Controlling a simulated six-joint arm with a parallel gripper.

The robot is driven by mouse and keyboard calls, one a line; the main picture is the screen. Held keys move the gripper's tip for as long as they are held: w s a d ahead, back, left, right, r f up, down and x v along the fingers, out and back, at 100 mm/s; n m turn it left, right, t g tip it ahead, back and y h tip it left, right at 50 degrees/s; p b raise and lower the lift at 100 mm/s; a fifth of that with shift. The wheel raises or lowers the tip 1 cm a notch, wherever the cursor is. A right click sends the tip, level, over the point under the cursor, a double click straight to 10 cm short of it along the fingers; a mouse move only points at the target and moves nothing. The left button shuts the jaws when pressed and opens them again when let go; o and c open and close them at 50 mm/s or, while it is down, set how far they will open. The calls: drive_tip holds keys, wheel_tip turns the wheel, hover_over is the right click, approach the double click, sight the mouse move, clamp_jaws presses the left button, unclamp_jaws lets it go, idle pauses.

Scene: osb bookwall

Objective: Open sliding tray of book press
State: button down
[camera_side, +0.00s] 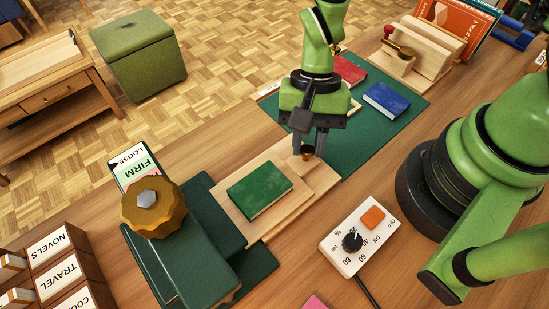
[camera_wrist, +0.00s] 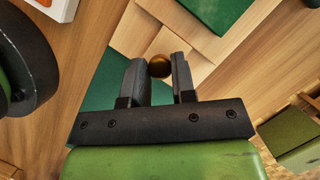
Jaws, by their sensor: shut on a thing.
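The book press is dark green (camera_side: 195,257) with a gold handwheel (camera_side: 153,212) on top, at the lower left of the side view. Its pale wooden sliding tray (camera_side: 303,190) stands out to the right of the press. A green book (camera_side: 260,190) lies flat on the tray, and its corner shows in the wrist view (camera_wrist: 218,12). A round brass knob (camera_wrist: 159,66) is at the tray's outer end. My gripper (camera_side: 309,146) points down at that end, its fingers shut on the knob; they also show either side of it in the wrist view (camera_wrist: 158,78).
A green mat (camera_side: 352,140) with a red book (camera_side: 348,69) and a blue book (camera_side: 386,99) lies beyond my gripper. A white control box (camera_side: 357,240) with a dial is near the tray. A wooden rack (camera_side: 425,52) stands at the back right. Labelled boxes (camera_side: 58,262) are at lower left.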

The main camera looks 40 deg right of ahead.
drive_tip(key=shift+d, duration=0.6)
drive_tip(key=c, duration=1.2)
unclamp_jaws()
drive_tip(key=v, duration=1)
